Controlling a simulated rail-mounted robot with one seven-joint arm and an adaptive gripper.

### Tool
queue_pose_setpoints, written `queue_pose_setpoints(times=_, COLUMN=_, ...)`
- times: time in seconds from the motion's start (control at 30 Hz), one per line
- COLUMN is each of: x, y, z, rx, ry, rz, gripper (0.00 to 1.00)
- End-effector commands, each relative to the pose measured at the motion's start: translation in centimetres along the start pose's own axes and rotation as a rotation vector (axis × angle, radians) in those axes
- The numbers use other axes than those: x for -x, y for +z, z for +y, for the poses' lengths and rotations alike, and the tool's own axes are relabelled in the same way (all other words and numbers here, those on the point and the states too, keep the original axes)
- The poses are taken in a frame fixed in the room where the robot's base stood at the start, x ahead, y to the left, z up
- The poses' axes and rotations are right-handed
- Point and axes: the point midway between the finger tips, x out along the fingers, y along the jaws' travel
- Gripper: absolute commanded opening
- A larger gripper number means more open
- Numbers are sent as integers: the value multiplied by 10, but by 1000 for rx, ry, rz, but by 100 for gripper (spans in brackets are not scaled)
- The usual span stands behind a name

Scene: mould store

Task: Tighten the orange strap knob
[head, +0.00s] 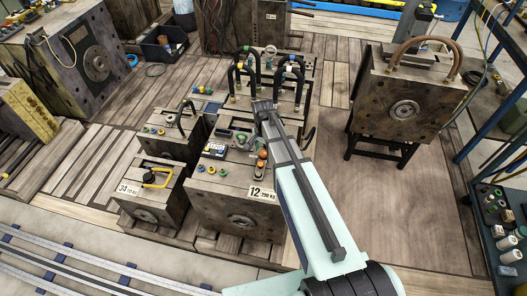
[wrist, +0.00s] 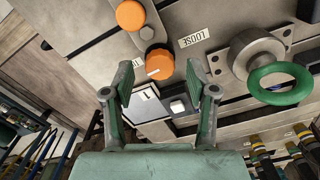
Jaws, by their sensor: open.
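An orange knob (wrist: 160,62) with a white mark on its face sits beyond and between my fingertips in the wrist view; the mark points to the lower left. Another orange knob (wrist: 130,15) stands farther up. My gripper (wrist: 161,82) is open, with one green-padded finger on each side of the marked knob; I see no contact. In the head view, orange knobs (head: 262,154) show just left of my arm, on the mould block marked 12.
A green ring on a round metal boss (wrist: 285,82) lies right of my fingers. Black hoses (head: 285,75) arch behind my arm.

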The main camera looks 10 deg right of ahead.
Motion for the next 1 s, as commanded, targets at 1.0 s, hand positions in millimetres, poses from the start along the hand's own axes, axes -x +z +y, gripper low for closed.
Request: queue_pose_setpoints(times=1.0, x=110, y=0, z=1, rx=0, ry=2, rz=-1, gripper=58)
